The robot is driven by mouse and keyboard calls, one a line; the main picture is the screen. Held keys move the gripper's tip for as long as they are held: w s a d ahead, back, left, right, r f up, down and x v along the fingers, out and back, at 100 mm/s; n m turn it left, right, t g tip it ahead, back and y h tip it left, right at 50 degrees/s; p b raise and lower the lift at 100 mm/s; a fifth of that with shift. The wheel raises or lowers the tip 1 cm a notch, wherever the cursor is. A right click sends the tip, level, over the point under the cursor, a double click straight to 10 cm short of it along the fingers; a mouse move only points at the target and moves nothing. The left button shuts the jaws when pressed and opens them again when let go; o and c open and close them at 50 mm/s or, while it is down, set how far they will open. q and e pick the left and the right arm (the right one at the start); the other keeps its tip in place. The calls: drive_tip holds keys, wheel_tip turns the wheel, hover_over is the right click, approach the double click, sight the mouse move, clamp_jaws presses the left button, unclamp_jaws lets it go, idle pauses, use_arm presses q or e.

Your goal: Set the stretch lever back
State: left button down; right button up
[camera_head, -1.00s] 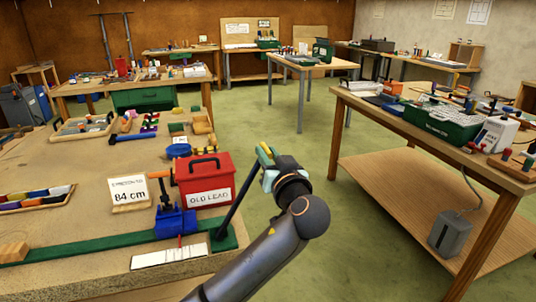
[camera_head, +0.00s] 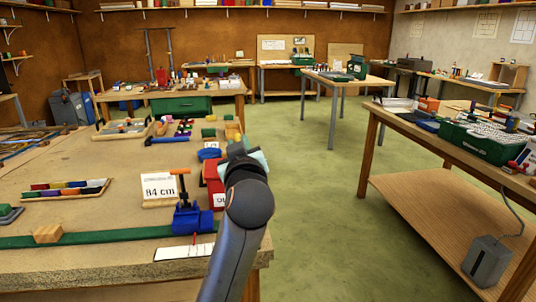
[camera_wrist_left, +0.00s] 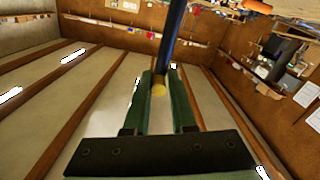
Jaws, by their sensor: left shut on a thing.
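The green rail (camera_head: 100,237) runs along the bench's front edge. A blue clamp (camera_head: 192,219) with an orange handle stands on the rail, left of my arm. My right gripper is not in view.
An 84 cm card (camera_head: 158,188) stands behind the clamp. A white scale strip (camera_head: 180,252) lies at the front edge, and a wooden block (camera_head: 47,233) sits on the rail. A second bench (camera_head: 440,225) stands to the right, with open floor between.

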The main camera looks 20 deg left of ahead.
use_arm(q)
drive_tip(key=s+a+f+n, duration=0.1)
drive_tip(key=s+a, duration=0.3)
drive_tip(key=a, duration=0.2)
drive_tip(key=shift+n, duration=0.4)
drive_tip(key=shift+a+f, duration=0.1)
drive_tip(key=c, duration=0.8)
unclamp_jaws()
drive_tip(key=shift+s, duration=0.15)
drive_tip(key=shift+o, duration=0.2)
